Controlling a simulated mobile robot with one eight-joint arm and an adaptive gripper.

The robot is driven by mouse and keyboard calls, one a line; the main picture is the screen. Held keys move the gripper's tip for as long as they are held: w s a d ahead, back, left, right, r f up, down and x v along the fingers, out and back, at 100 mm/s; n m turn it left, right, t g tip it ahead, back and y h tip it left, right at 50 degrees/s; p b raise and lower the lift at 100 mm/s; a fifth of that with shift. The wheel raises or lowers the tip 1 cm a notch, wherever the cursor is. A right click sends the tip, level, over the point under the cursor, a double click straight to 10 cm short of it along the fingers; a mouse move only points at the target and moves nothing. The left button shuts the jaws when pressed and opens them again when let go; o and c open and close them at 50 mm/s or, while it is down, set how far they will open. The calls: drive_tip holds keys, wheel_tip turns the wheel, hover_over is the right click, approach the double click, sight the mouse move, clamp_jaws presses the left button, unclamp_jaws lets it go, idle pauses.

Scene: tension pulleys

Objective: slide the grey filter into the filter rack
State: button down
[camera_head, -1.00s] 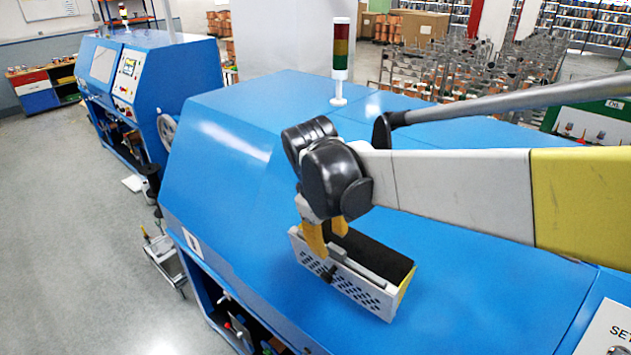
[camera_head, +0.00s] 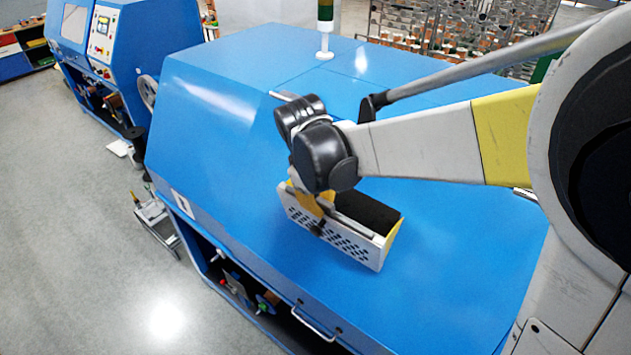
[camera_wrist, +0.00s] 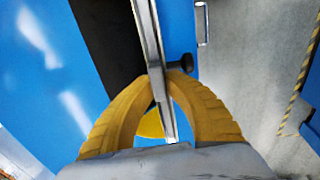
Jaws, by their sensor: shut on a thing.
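The filter rack (camera_head: 393,238) is a box with a dark inside and yellow ends, sitting on the blue machine's top. A grey perforated panel (camera_head: 350,240) forms its front side. My gripper (camera_head: 318,205) is over the left part of the box's front edge. In the wrist view its yellow fingers (camera_wrist: 160,80) are closed on the thin grey filter (camera_wrist: 157,50), seen edge-on, with the dark inside to its left. A black knob (camera_wrist: 184,63) sticks out to the right. I cannot tell how deep the filter sits; the fingers and edge-on view hide its lower part.
The blue machine top (camera_head: 230,130) is clear around the rack. A signal light post (camera_head: 325,30) stands at the back. A handle (camera_head: 313,324) is on the machine's front side. Open floor (camera_head: 80,250) lies to the left, with a small cart (camera_head: 155,225) beside the machine.

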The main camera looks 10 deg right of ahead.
sight(321, 199)
drive_tip(key=shift+a+r+p, duration=0.1)
drive_tip(key=shift+r+p, duration=0.2)
drive_tip(key=shift+r, duration=0.15)
drive_tip(key=shift+s+r, duration=0.1)
drive_tip(key=shift+r, duration=0.2)
drive_tip(key=shift+a+r+p, duration=0.1)
drive_tip(key=shift+r+p, duration=0.25)
drive_tip(key=shift+p, duration=0.1)
drive_tip(key=shift+s+r, duration=0.1)
drive_tip(key=shift+r, duration=0.25)
drive_tip(key=shift+a+r+p, duration=0.1)
drive_tip(key=shift+r+p, duration=0.3)
drive_tip(key=shift+r, duration=0.15)
idle(0.3)
drive_tip(key=shift+p+v, duration=1.2)
drive_tip(key=shift+v, duration=0.75)
drive_tip(key=shift+r, duration=0.15)
drive_tip(key=shift+p+v, duration=1.15)
drive_tip(key=shift+v, duration=0.75)
